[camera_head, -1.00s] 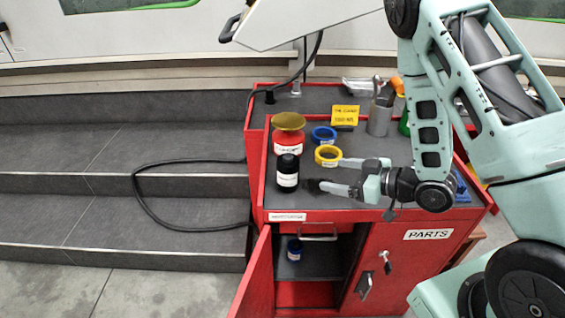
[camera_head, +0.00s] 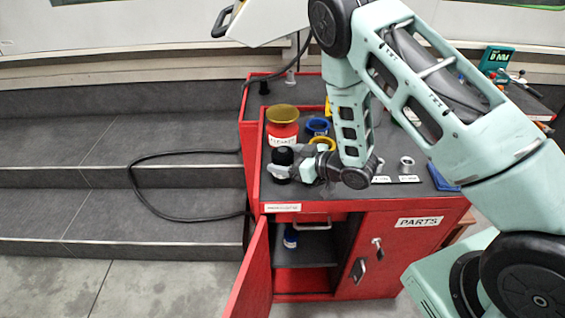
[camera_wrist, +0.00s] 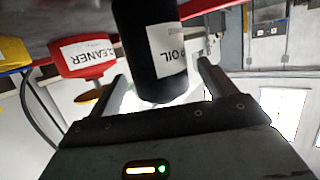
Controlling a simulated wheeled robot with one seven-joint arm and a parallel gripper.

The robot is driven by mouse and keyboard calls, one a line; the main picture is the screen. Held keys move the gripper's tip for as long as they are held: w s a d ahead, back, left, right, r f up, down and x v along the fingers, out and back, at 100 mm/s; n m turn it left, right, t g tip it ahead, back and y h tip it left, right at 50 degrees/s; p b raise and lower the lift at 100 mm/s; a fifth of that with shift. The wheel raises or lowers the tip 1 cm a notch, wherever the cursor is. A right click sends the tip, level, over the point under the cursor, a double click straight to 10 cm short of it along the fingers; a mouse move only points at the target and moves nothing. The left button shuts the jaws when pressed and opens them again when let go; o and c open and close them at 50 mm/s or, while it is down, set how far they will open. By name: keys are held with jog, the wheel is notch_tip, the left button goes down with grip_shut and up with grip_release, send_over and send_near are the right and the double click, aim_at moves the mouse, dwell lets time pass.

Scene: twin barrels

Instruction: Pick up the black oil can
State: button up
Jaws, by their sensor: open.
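The black oil can (camera_head: 281,157) stands near the front left of the red cabinet's top, partly hidden by my gripper (camera_head: 294,166). In the wrist view the can (camera_wrist: 146,38), with a white label reading OIL, appears upside down between my two fingers. My gripper (camera_wrist: 162,74) is open. A gap shows between the can and the right finger; the left finger is very close to the can's edge, and I cannot tell whether it touches.
A red cleaner container (camera_head: 283,130) with a yellowish top stands just behind the can. Blue (camera_head: 317,126) and yellow (camera_head: 323,143) tape rolls lie to its right. The red cabinet (camera_head: 400,250) has an open left door (camera_head: 252,280). Grey steps (camera_head: 120,190) lie to the left.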

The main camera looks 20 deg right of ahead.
aim_at(277, 155)
jog(key=shift+p+x, duration=0.3)
jog(key=shift+x, duration=1.35)
jog(key=shift+r, duration=0.1)
jog(key=c, duration=1.3)
jog(key=shift+r, duration=0.2)
